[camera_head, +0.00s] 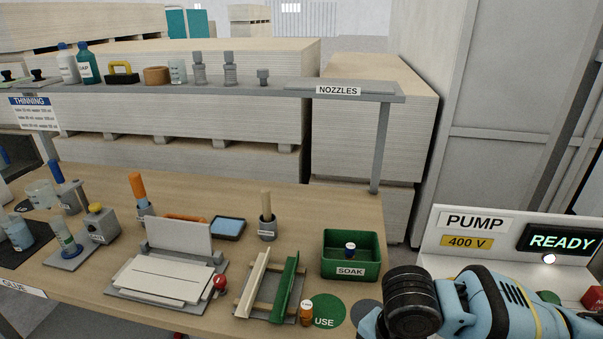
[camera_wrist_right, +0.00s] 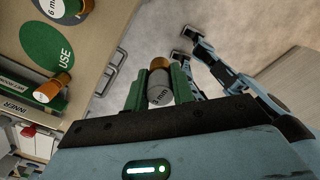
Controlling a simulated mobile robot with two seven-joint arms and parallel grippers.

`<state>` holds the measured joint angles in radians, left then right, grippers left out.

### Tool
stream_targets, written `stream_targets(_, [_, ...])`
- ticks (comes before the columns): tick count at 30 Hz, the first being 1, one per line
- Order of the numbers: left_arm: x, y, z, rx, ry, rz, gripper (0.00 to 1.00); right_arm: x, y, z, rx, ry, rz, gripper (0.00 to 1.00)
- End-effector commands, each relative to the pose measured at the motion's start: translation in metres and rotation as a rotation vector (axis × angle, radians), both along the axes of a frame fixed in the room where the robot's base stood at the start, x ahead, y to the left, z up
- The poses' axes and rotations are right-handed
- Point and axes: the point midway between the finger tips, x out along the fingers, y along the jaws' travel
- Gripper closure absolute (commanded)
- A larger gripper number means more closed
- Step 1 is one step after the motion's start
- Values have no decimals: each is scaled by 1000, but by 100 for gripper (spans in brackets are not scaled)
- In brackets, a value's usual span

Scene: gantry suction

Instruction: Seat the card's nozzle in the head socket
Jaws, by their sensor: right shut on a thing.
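My right gripper (camera_wrist_right: 158,92) is shut on a nozzle (camera_wrist_right: 160,88), seen in the right wrist view between its green fingers. The nozzle has a grey body with a small mm marking, whose number I cannot read surely, and an orange-brown end. In the head view my right arm fills the lower right, and its fingers do not show. A sign headed THINNING (camera_head: 35,112) hangs at the left of the shelf; its smaller lines are too small to read. I cannot make out the head socket in either view. My left gripper is not identifiable in either view.
A shelf marked NOZZLES (camera_head: 340,91) holds several grey fittings and bottles. A PUMP panel (camera_head: 475,222) showing READY stands right.

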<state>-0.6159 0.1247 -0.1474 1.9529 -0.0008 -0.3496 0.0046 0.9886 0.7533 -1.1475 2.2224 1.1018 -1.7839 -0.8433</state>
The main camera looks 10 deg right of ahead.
Motion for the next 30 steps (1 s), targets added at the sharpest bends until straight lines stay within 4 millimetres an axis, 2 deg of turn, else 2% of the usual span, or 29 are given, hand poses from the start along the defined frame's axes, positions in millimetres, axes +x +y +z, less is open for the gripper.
stream_targets(5, [0,0,0,0,0,0,54,6,-3,4,-3,-2,-162,100])
stream_targets(8, [0,0,0,0,0,0,54,12,-6,8,-4,-3,-320,100])
stream_targets(30, [0,0,0,1,0,-1,54,51,-31,39,-5,-7,-1605,100])
